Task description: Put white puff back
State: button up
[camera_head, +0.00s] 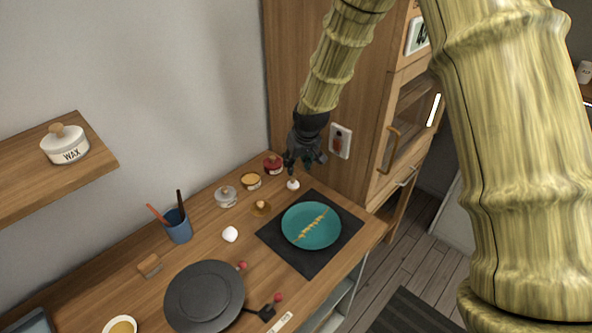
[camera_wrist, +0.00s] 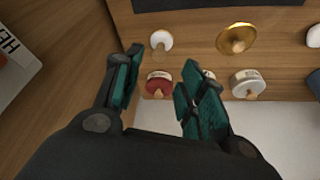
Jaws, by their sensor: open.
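A small white puff with a wooden knob (camera_head: 293,184) stands on the counter just below my gripper (camera_head: 304,163). In the wrist view this puff (camera_wrist: 161,42) is upright just beyond the fingertips, between their directions. My gripper (camera_wrist: 160,72) is open and empty, pointing down, apart from the puff. A plain white round thing (camera_head: 230,234) lies farther left on the counter; I cannot tell what it is. Beside the wall stand a red jar (camera_head: 272,165), a yellow-topped jar (camera_head: 250,182) and a whitish jar (camera_head: 226,196). One finger partly hides the middle jar in the wrist view.
A gold dish with a knob (camera_head: 261,208) is left of the puff. A teal plate with a gold seam (camera_head: 310,226) lies on a dark mat (camera_head: 346,221). A tall wooden cabinet (camera_head: 366,100) closes the right side. A WAX jar (camera_head: 65,145) stands on the shelf.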

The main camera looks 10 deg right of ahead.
jog(key=shift+b+v, duration=0.35)
jog(key=shift+v, duration=1.4)
